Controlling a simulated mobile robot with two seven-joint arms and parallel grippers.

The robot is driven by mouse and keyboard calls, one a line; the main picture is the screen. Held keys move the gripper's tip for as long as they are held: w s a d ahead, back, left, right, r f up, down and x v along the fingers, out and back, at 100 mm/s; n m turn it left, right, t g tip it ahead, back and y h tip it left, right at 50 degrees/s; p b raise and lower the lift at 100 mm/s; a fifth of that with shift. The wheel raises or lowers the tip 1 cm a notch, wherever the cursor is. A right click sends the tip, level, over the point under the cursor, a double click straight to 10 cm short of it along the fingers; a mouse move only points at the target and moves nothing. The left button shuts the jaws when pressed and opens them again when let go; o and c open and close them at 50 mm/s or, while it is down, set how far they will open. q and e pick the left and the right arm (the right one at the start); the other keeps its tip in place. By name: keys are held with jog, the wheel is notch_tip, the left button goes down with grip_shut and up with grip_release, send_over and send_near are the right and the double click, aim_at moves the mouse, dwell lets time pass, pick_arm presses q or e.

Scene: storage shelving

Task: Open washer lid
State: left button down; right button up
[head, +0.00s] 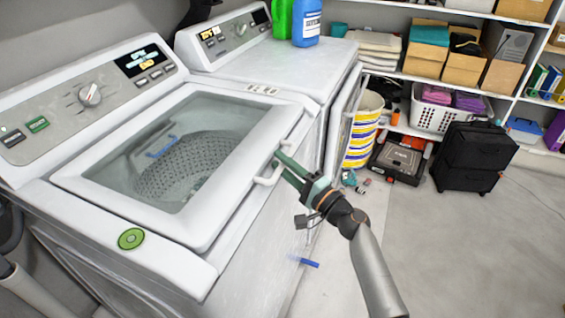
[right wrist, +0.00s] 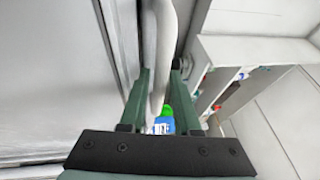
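The white washer (head: 110,262) stands at the left in the head view. Its lid (head: 226,208), with a large clear window, lies closed over the drum. The lid's white handle (head: 262,182) sticks out at its right front edge. My right gripper (head: 279,164) is at this handle, with green fingers on either side of it. In the right wrist view the handle (right wrist: 160,45) runs between the spread fingers of the gripper (right wrist: 161,72). A gap shows beside it; contact is hard to tell. My left gripper is out of view.
A second machine (head: 330,75) stands behind the washer, with a blue bottle (head: 306,25) on top. Its front door (head: 343,118) stands ajar behind my right gripper. A striped bin (head: 361,135) and black case (head: 470,160) stand on the floor. The floor at right is clear.

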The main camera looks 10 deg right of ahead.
grip_shut()
dwell(1.5)
